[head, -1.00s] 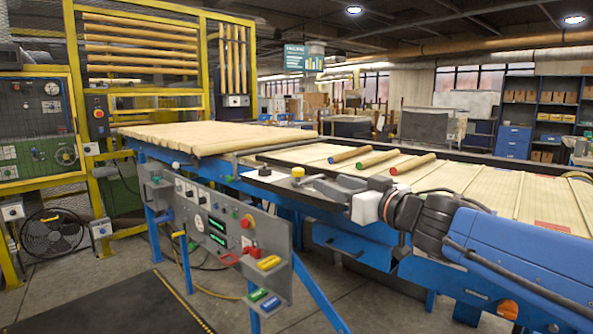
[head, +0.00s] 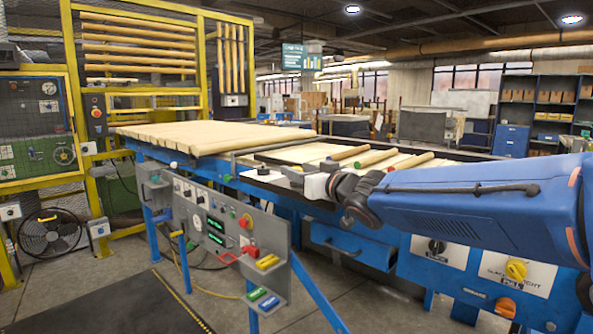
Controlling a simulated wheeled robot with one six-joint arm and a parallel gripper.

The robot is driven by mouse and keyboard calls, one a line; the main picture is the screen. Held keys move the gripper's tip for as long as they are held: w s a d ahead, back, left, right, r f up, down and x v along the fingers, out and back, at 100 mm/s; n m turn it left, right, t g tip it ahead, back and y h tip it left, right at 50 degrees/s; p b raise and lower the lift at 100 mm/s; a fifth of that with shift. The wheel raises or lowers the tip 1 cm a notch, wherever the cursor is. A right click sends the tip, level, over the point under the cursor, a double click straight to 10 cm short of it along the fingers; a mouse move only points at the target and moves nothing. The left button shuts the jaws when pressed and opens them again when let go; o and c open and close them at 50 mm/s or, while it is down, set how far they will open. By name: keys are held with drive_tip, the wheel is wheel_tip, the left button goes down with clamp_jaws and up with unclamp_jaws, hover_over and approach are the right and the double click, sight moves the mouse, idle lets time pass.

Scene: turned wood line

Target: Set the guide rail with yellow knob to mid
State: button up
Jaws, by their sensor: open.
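The conveyor's near edge carries the guide rail (head: 238,168), a dark bar beside the pale slats. A black knob (head: 263,171) stands at its left part. The yellow knob on the rail is hidden behind my gripper and wrist. My gripper (head: 290,173) is over the rail just right of the black knob, small and partly hidden by its white body. Its jaws are open. I cannot tell whether they surround or touch the yellow knob.
Several turned rods, such as the green-ended one (head: 376,158), lie on the conveyor behind my arm. A grey control panel (head: 217,233) hangs in front. A yellow rotary switch (head: 516,269) sits lower right. Bare floor and a dark mat (head: 110,300) lie at left.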

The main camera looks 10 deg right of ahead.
drive_tip(key=shift+x, duration=0.8)
